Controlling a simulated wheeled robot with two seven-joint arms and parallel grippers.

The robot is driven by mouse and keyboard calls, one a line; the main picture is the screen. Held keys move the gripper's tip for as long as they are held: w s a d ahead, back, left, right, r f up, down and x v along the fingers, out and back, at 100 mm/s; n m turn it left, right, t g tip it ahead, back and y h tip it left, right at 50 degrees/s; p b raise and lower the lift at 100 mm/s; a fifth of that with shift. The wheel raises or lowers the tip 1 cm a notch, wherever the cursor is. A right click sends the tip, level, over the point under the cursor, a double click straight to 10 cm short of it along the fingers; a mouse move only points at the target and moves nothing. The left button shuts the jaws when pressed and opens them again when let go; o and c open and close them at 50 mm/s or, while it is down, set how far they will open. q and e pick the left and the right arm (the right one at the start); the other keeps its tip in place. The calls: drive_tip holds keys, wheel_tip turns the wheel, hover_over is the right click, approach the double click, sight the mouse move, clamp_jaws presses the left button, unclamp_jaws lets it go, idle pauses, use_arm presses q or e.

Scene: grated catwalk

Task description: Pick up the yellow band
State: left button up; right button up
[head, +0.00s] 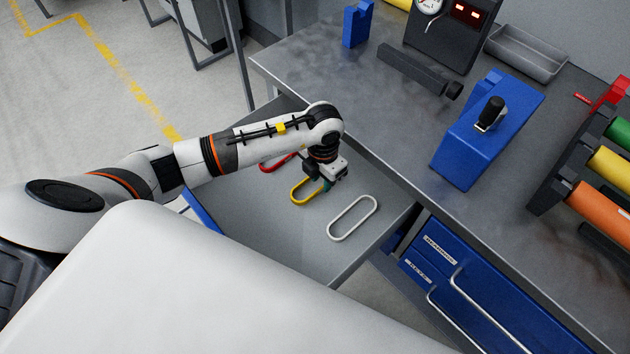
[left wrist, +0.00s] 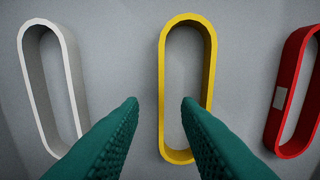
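The yellow band (head: 293,195) is an elongated loop lying in the grey open drawer, between a red band and a white band. My left gripper (head: 326,185) is over the drawer at the yellow band, hiding part of it. In the left wrist view, its two teal fingers (left wrist: 160,101) are open with nothing held. There, one long side of the yellow band (left wrist: 162,95) shows between the fingertips; the right fingertip overlaps the loop's opening. I cannot tell how far the tips are above the drawer floor. My right gripper is not in view.
The red band (head: 272,167) with a pale patch lies on the other side. The metal workbench (head: 400,110) overhangs the drawer (head: 260,225), carrying a blue block (head: 470,150) and a grey tray.

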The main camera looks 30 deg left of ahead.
sight(321, 188)
use_arm(q)
drive_tip(key=shift+a+f, duration=0.1)
drive_tip(key=shift+f, duration=1.4)
clamp_jaws()
drive_tip(key=shift+r, duration=0.1)
